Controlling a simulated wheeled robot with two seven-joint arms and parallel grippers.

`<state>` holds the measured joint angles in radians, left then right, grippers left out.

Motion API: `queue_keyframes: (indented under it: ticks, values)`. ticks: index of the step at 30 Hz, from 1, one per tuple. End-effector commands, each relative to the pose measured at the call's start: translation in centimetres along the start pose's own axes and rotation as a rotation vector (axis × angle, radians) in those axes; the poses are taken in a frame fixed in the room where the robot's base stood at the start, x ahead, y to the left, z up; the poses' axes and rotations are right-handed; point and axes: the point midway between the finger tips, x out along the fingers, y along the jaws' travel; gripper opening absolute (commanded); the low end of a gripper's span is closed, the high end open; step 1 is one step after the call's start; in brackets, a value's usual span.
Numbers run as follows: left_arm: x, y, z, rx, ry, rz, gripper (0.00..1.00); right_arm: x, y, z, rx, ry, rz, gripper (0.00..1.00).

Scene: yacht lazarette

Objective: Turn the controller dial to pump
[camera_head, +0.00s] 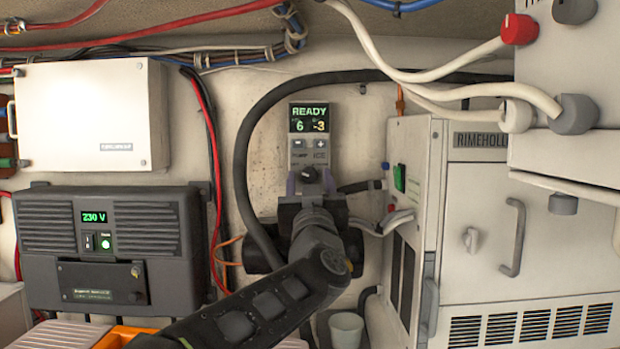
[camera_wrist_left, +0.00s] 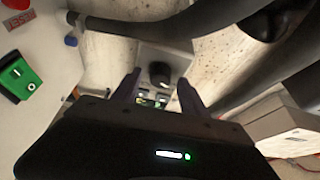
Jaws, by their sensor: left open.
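The controller (camera_head: 299,147) is a narrow grey panel on the back wall. Its screen reads READY with 6 and -3, above minus and plus buttons. The dark round dial (camera_head: 309,174) is near its lower end, with small labels above it. It also shows in the left wrist view (camera_wrist_left: 159,73); where its pointer aims is too small to tell. My left gripper (camera_head: 311,184) is in front of the panel's lower end. In the wrist view its open fingers (camera_wrist_left: 159,80) stand on either side of the dial; whether they touch it I cannot tell. My right gripper is not in view.
A thick black hose (camera_head: 243,165) curves close to the left of the controller. A white cabinet (camera_head: 480,210) with a handle stands to the right. A dark 230 V unit (camera_head: 150,225) is at left, below a white box (camera_head: 88,115). A white cup (camera_head: 346,328) is below.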

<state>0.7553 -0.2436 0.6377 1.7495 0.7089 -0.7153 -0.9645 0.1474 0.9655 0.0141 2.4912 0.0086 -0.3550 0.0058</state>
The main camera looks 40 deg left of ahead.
Motion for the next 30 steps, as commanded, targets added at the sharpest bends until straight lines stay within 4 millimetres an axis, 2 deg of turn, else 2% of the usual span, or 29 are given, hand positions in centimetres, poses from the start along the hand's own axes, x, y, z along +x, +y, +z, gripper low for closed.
queue_keyframes:
  ticks: [5,23,30]
  values:
    - [-0.04,0.01,0.01,0.0,0.0,0.0,0.49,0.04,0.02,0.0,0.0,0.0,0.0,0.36]
    - [-0.07,0.03,-0.02,0.0,0.001,0.0,0.0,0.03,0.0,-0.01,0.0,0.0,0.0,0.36]
    - [-0.07,0.03,-0.03,0.001,0.001,0.001,0.0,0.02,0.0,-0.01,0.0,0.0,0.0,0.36]
